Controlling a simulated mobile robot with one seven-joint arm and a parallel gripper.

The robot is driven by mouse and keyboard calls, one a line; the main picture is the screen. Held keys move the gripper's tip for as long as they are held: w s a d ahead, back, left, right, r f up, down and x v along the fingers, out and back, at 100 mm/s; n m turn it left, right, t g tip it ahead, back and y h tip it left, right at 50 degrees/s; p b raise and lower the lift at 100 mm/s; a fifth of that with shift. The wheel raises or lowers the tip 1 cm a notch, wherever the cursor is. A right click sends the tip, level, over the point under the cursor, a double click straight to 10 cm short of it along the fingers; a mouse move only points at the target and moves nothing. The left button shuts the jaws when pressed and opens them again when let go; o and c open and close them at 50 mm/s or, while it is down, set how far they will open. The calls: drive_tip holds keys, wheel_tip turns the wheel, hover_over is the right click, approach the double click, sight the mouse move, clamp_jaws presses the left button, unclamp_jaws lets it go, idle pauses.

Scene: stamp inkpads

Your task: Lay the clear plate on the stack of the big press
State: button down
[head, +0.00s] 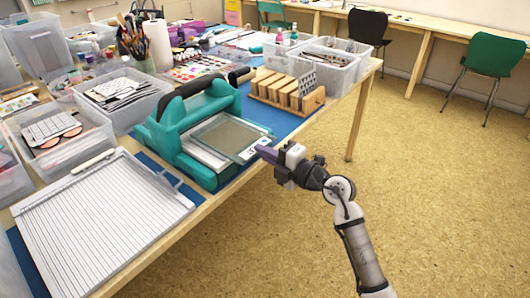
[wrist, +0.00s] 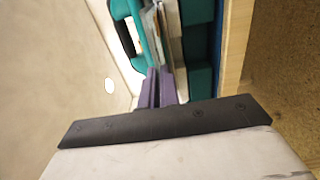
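The big press (head: 200,135) is teal with a black handle and stands on a blue mat near the table's front edge. A clear plate (head: 230,136) with a greyish see-through face is over the white stack (head: 204,155) on the press's front bed. My gripper (head: 264,150) is shut on the plate's near right edge with its purple fingers. In the wrist view the fingers (wrist: 160,88) are close together, with the plate's thin edge (wrist: 172,45) running away from them. Whether the plate touches the stack cannot be told.
A wooden block rack (head: 285,92) stands behind the press on the right. A white lined board (head: 95,215) lies at front left. Clear bins (head: 125,97) crowd the left and back. The floor right of the table is open.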

drive_tip(key=shift+f, duration=0.25)
drive_tip(key=c, duration=2.1)
unclamp_jaws()
drive_tip(key=o, duration=0.5)
drive_tip(key=shift+o, duration=0.2)
drive_tip(key=shift+b+v, duration=1.4)
drive_tip(key=shift+v, duration=1.1)
